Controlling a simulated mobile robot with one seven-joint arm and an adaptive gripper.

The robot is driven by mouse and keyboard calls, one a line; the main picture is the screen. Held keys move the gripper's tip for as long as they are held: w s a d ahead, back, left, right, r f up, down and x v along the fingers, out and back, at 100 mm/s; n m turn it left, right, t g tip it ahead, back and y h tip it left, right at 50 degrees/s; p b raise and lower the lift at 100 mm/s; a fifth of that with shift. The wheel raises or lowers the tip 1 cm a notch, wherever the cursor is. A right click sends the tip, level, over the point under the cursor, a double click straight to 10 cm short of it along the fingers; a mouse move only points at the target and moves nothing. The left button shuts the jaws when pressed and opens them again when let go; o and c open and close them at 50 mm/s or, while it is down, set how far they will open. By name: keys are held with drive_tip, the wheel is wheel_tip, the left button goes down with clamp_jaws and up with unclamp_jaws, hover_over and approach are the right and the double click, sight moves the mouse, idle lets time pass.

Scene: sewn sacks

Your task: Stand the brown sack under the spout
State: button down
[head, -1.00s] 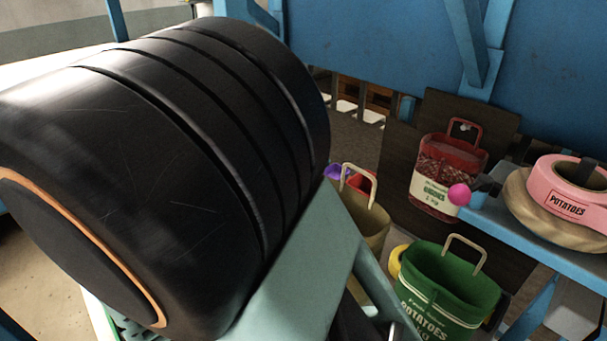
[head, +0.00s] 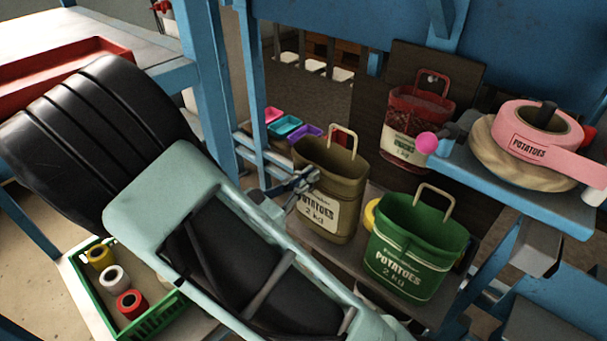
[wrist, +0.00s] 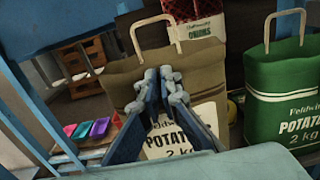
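The brown sack (head: 343,173) is open-topped with a tan handle and a "POTATOES 2 kg" label. It stands upright on a low shelf, left of the green sack, and fills the middle of the wrist view (wrist: 205,82). My gripper (head: 312,186) is at the sack's left front side. In the wrist view my gripper (wrist: 158,82) has its two fingers in front of the sack, a narrow gap between the tips and the label partly covered. I see nothing held; contact with the sack is unclear. I cannot make out a spout.
The green potato sack (head: 415,250) stands close to the right. A red onion sack (head: 418,118) hangs on a dark board behind. A pink tape roll (head: 535,128) lies on the blue shelf at right. Small coloured trays (head: 286,127) sit behind left; a green crate (head: 160,318) holds spools.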

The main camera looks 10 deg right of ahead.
drive_tip(key=shift+w+d+f, duration=0.1)
drive_tip(key=shift+w+f, duration=0.05)
drive_tip(key=shift+f, duration=0.45)
drive_tip(key=shift+w+d+f, duration=0.15)
drive_tip(key=shift+f, duration=0.45)
drive_tip(key=shift+w+d+f, duration=0.1)
drive_tip(key=shift+w+f, duration=0.05)
drive_tip(key=shift+f, duration=0.6)
drive_tip(key=c, duration=2.5)
unclamp_jaws()
drive_tip(key=shift+f, duration=0.15)
drive_tip(key=shift+c, duration=0.2)
drive_tip(key=o, duration=0.4)
drive_tip(key=shift+f, duration=0.1)
